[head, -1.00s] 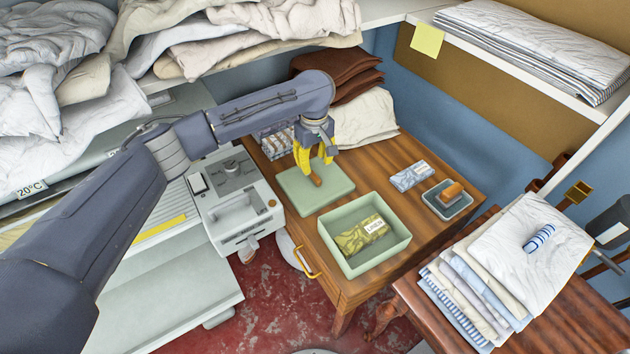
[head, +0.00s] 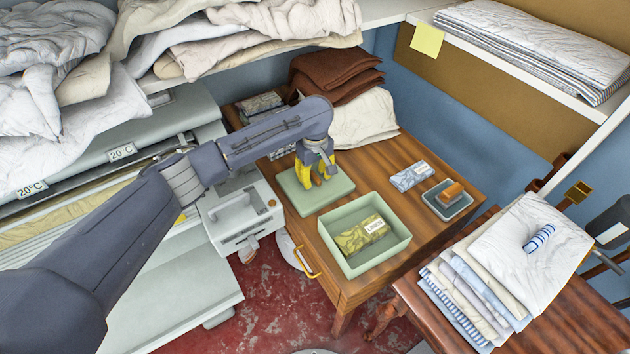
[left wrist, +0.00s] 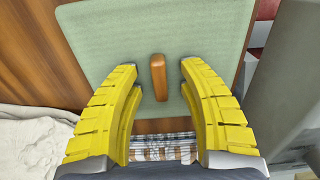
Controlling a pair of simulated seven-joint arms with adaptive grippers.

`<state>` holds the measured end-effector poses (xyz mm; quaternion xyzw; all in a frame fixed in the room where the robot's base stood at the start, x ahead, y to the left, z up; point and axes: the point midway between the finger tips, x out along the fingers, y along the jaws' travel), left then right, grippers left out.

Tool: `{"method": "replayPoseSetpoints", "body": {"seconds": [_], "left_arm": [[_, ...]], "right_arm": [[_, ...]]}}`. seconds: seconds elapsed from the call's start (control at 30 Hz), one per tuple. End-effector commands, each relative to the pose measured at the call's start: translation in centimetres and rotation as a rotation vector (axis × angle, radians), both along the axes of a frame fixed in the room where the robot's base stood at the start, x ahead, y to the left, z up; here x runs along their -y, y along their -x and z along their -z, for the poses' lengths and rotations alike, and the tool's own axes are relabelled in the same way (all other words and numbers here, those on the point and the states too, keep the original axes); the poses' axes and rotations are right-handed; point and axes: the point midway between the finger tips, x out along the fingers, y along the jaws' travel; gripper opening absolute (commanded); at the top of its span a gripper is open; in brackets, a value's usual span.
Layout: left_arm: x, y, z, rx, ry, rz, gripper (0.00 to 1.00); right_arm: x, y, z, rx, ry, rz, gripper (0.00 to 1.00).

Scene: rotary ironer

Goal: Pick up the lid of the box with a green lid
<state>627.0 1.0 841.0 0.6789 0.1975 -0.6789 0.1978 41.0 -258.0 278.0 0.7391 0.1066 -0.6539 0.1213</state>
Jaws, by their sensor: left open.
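The green lid (head: 333,186) lies flat on the wooden table, to the upper left of its open green box (head: 401,247). Its brown wooden handle (left wrist: 158,77) stands at the middle of the lid in the left wrist view. My left gripper (head: 316,180) is over the lid with its yellow fingers pointing down around the handle. In the left wrist view my left gripper (left wrist: 158,78) is open, one finger on each side of the handle, with a gap on both sides. The box holds a green patterned packet (head: 361,234). My right gripper is not in view.
A blue-and-white packet (head: 410,176) and a small grey tray (head: 436,208) with a brown-orange object (head: 450,194) stand right of the lid. A white machine (head: 240,217) is at left. Folded cloths (head: 362,118) lie behind.

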Motion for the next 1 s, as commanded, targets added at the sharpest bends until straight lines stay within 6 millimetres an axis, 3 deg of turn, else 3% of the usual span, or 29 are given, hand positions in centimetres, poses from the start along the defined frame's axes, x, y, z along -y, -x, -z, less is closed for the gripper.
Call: {"method": "replayPoseSetpoints", "body": {"seconds": [0.1,0.47,1.0], "left_arm": [[0.0,0.0,-0.01,0.0,0.0,0.0,0.41],[-0.01,0.0,-0.02,0.0,0.0,0.0,0.0],[-0.02,-0.06,-0.54,0.001,-0.001,0.001,0.0]], "right_arm": [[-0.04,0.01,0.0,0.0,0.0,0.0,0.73],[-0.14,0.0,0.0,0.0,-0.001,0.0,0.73],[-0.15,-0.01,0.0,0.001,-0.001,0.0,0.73]]}}
